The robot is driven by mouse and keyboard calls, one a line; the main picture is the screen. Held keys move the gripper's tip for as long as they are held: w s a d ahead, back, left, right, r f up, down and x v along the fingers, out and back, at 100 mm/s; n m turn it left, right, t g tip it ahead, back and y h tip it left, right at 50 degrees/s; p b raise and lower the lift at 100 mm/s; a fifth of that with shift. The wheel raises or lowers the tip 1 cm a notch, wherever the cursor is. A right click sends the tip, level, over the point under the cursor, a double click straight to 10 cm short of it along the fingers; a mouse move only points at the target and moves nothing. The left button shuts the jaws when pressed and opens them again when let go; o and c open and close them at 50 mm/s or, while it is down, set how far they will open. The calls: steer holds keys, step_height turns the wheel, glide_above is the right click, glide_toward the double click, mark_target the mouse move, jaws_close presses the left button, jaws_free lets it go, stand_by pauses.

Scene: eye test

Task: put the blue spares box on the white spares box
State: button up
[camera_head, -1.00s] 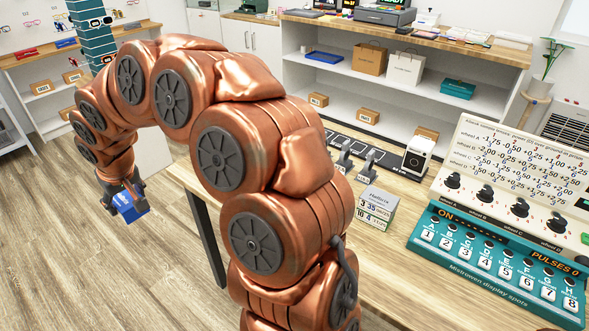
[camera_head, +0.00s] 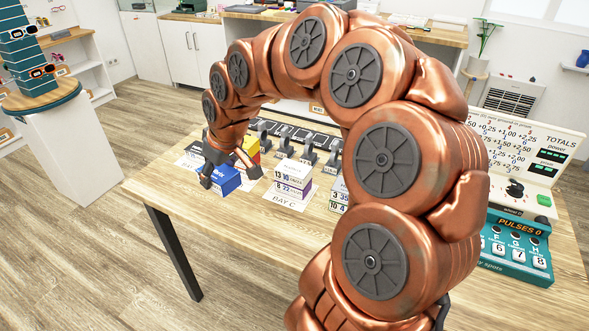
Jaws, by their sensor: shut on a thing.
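The blue spares box (camera_head: 226,182) is in my gripper (camera_head: 229,174), with one dark finger on its left and one on its right. The box is over the left part of the wooden table; I cannot tell whether it touches anything below. To its right, a stack stands at the label "BAY C": a white-topped box (camera_head: 292,172) on a box with a purple band (camera_head: 290,190). I cannot tell whether this white-topped box is the white spares box. My gripper hides what lies directly under and behind the blue box.
Yellow, red and black boxes (camera_head: 250,148) stand just behind my gripper. Another numbered box (camera_head: 338,196) is partly hidden by my arm. Several small grey stands (camera_head: 308,150) line the back. The teal control panel (camera_head: 521,240) is at the right. The table's (camera_head: 232,228) front left is clear.

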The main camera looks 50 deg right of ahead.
steer(key=s+d+r+n, duration=0.15)
steer(key=s+d, duration=0.35)
steer(key=s, duration=0.5)
steer(key=p, duration=0.1)
glide_above(288, 166)
steer(key=s, duration=0.2)
steer(key=shift+w+d+f+n+y, duration=0.1)
steer(key=shift+f+n+y, duration=0.05)
steer(key=shift+f, duration=0.25)
steer(key=shift+w+d+f+n+y, duration=0.1)
steer(key=shift+f+y, duration=0.05)
steer(key=shift+f, duration=0.25)
steer(key=shift+f+p, duration=0.3)
steer(key=shift+f, duration=1.4)
steer(key=shift+f, duration=0.15)
steer(key=o, duration=1.2)
